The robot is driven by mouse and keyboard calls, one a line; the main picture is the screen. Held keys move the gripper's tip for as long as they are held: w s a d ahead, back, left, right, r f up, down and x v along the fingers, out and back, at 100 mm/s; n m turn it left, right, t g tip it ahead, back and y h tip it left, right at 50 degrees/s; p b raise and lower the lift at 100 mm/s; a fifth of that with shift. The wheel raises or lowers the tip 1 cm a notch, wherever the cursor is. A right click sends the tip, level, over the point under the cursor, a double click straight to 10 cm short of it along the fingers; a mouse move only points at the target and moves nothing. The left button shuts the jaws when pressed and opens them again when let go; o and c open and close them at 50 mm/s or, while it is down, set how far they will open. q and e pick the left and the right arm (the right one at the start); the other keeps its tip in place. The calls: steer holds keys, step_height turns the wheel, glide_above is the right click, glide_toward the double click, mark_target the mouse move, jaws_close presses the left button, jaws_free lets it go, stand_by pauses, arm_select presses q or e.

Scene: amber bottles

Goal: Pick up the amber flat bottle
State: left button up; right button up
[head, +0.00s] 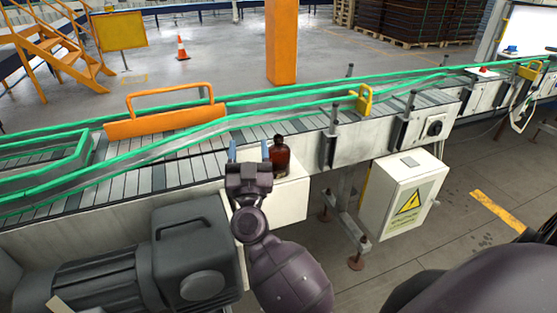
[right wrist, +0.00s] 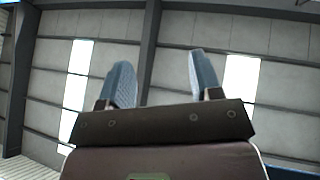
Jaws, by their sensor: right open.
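The amber flat bottle (head: 279,157) stands upright with a dark cap on a white box-like ledge in front of the conveyor, in the head view. My right gripper (head: 249,151) is just left of the bottle, with its two blue-grey fingers apart and nothing between them. The right wrist view shows the same open fingers (right wrist: 160,82) against the ceiling; the bottle is not in that view. My left gripper does not show.
The white ledge (head: 291,200) bears the bottle. The conveyor (head: 180,168) with green rails runs behind it. A grey motor (head: 190,258) stands at lower left. A white electrical cabinet (head: 400,195) hangs to the right.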

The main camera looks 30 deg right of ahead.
mark_target(276, 139)
steer(key=w+d+f+m+g+h, duration=0.1)
steer(key=w+d+m+g, duration=0.1)
steer(key=d+g, duration=0.2)
steer(key=w+d+f+m+g+h, duration=0.2)
steer(key=d+g, duration=0.2)
steer(key=w+d+f+m+g+h+p, duration=0.1)
steer(key=w+d+m+g, duration=0.1)
steer(key=w+d+g, duration=0.1)
steer(key=shift+d+f+m+g, duration=0.2)
steer(key=shift+d+m+g, duration=0.1)
steer(key=shift+d+g, duration=0.65)
steer(key=shift+a, duration=0.25)
jaws_close()
